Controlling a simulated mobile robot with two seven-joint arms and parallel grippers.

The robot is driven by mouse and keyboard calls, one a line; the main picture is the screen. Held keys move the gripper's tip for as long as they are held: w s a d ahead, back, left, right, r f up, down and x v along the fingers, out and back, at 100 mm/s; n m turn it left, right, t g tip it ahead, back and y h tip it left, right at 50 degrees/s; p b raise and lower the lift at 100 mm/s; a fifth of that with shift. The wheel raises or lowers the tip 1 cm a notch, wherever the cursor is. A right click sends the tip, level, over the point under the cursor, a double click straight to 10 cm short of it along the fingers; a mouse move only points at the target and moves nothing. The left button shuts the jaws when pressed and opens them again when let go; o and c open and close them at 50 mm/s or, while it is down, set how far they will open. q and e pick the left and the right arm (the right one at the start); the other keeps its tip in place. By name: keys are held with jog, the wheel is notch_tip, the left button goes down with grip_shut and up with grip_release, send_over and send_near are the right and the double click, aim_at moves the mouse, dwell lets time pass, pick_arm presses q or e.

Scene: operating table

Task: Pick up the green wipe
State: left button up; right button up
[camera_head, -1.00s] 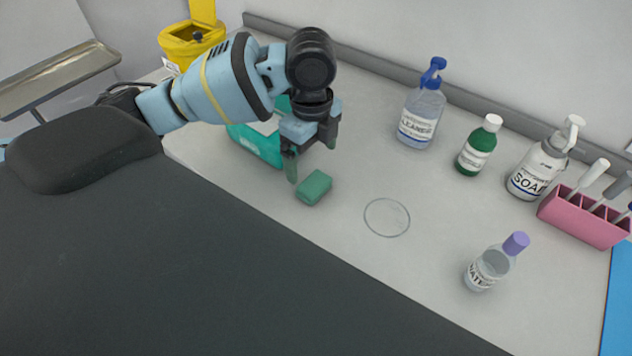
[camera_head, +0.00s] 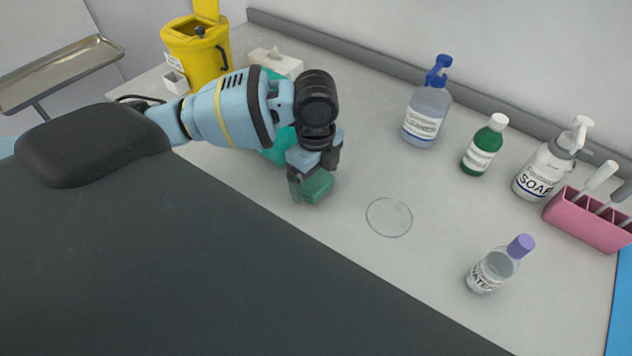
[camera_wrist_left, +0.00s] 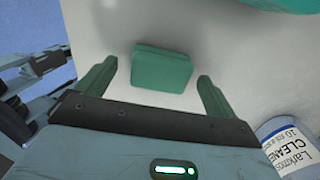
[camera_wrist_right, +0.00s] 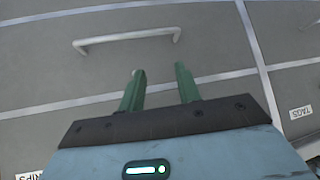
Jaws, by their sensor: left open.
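The green wipe (camera_head: 319,188) is a small green block on the pale counter, near its front edge. My left gripper (camera_head: 313,180) is over it in the head view, pointing down. In the left wrist view the wipe (camera_wrist_left: 162,69) lies between the two spread green fingers (camera_wrist_left: 157,76), with a gap on each side. The left gripper is open and holds nothing. My right gripper (camera_wrist_right: 160,80) is seen only in the right wrist view. Its fingers are apart with nothing between them, facing grey drawer fronts.
A teal box (camera_head: 277,148) stands behind the left gripper. A glass dish (camera_head: 389,217) lies to the right. A cleaner bottle (camera_head: 426,115), green bottle (camera_head: 482,150), soap bottle (camera_head: 543,170), water bottle (camera_head: 495,268) and pink rack (camera_head: 588,222) stand further right. A dark padded surface (camera_head: 200,270) fills the front.

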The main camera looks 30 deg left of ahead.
aim_at(314, 182)
pick_arm(q)
jog(key=c, duration=1)
jog(key=shift+c, duration=0.2)
jog(key=shift+r, duration=0.45)
jog(key=r, duration=0.3)
jog(key=shift+s, duration=0.25)
jog(key=s+r+p, duration=0.1)
jog(key=s, duration=1.4)
jog(key=shift+s+d, duration=0.25)
jog(key=shift+d, duration=0.05)
pick_arm(e)
jog(key=shift+w+d+r, duration=0.15)
jog(key=shift+w+r, duration=0.55)
